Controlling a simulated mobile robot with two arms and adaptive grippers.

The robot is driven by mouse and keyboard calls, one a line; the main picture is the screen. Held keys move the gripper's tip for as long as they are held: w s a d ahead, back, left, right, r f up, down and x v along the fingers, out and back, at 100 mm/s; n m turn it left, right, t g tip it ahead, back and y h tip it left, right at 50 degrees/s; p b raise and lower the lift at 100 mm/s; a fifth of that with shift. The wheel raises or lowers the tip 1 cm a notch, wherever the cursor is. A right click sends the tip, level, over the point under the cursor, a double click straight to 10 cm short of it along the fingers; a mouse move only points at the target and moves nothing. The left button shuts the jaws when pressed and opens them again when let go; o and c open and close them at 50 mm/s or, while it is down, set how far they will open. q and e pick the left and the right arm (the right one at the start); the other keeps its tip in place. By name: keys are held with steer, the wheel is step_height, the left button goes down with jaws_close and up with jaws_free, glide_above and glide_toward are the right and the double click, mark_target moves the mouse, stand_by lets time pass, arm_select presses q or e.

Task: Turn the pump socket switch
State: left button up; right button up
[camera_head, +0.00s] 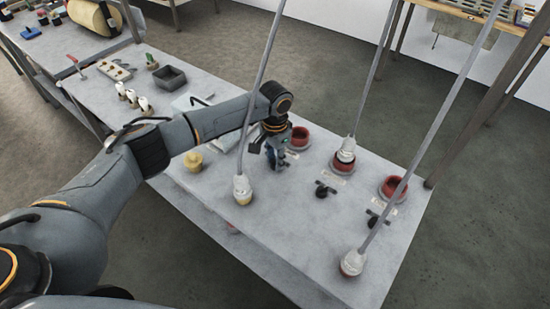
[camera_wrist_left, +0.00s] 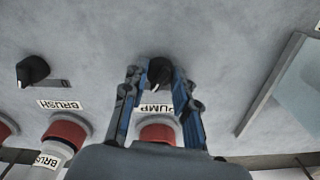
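The pump switch is a black knob (camera_wrist_left: 160,72) on the grey panel, with an upside-down PUMP label (camera_wrist_left: 156,108) beside it in the left wrist view. My left gripper (camera_wrist_left: 157,76) is open, its blue fingers on either side of the knob. I cannot tell whether either finger touches it. The red pump socket (camera_wrist_left: 157,131) shows between the fingers, partly hidden by the gripper body. In the head view my left gripper (camera_head: 276,152) points down at the table beside a red socket (camera_head: 299,136), and hides the knob. My right gripper is not in view.
In the left wrist view, the BRUSH switch (camera_wrist_left: 33,70) and red socket (camera_wrist_left: 68,131) lie left. In the head view, further switches (camera_head: 323,190) and sockets (camera_head: 394,187) line the table (camera_head: 262,240).

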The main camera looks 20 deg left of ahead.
arm_select(q)
jaws_close()
steer(key=shift+r+n+p, duration=0.15)
steer(key=shift+n+p, duration=0.35)
steer(key=shift+p, duration=0.3)
steer(key=n+p, duration=0.4)
steer(key=p, duration=0.1)
steer(key=shift+r+n+p, duration=0.1)
steer(key=shift+n+p, duration=0.2)
steer(key=shift+n, duration=0.1)
steer(key=n+p, duration=0.2)
steer(key=n, duration=0.1)
steer(key=shift+p, duration=0.35)
steer(key=shift+f+n+p, duration=0.2)
steer(key=shift+n+p, duration=0.65)
steer(key=shift+n, duration=0.65)
steer(key=o, duration=0.8)
jaws_free()
